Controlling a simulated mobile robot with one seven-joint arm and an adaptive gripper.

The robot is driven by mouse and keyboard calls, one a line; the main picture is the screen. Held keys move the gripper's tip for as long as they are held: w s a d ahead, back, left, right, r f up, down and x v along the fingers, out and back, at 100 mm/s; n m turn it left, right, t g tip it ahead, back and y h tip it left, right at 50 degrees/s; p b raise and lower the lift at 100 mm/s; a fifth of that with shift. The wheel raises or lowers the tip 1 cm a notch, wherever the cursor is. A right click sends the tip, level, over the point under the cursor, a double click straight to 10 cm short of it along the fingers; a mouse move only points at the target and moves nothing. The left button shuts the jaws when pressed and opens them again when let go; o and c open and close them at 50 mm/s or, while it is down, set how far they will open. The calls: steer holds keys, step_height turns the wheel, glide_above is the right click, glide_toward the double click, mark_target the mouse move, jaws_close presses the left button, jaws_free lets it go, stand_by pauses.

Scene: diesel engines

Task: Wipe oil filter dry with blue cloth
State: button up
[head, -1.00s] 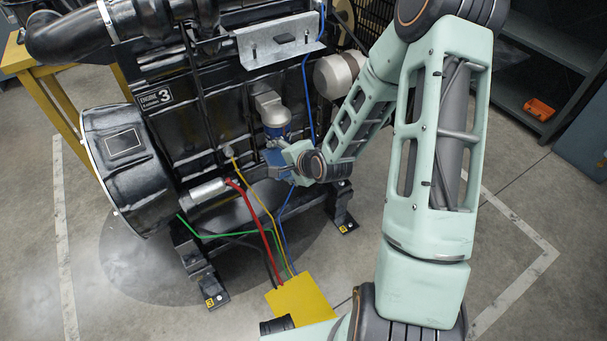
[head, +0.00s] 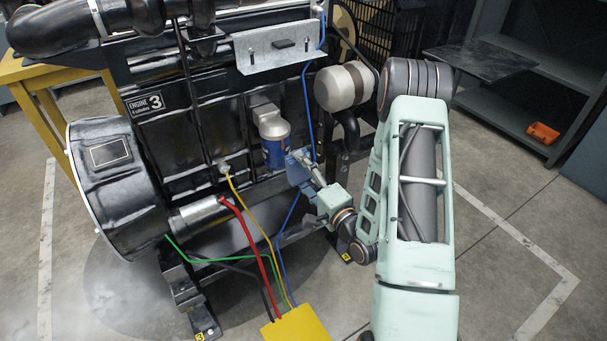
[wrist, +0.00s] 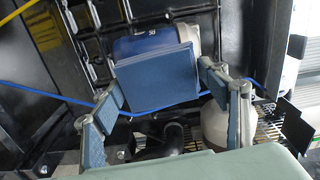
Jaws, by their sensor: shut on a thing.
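The oil filter (head: 275,148) is a blue canister under a silver head on the engine's side, upright in the head view. In the wrist view the filter (wrist: 150,42) is partly hidden behind the blue cloth (wrist: 157,82). The cloth looks like a flat, folded blue-grey pad between my fingers. In the head view the cloth (head: 297,168) is at the filter's lower right; I cannot tell whether they touch. My gripper (head: 305,165) is shut on the cloth; its fingers also show in the wrist view (wrist: 165,92).
The black engine (head: 215,125) fills the left and centre. A thin blue line (head: 306,90) runs down just right of the filter. A beige-banded cylinder (head: 342,88) is to the right. Red, yellow and green cables lead to a yellow box (head: 297,325). Floor at right is clear.

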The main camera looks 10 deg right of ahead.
mark_target(282, 155)
steer(key=shift+x, duration=2.65)
steer(key=shift+x, duration=1.1)
steer(key=shift+w+a, duration=0.1)
steer(key=shift+w, duration=0.05)
steer(key=c, duration=0.3)
steer(key=shift+w+f+b, duration=0.1)
steer(key=shift+f+b, duration=1.05)
steer(key=shift+c, duration=1.3)
steer(key=shift+a+r, duration=0.1)
steer(key=shift+r, duration=0.1)
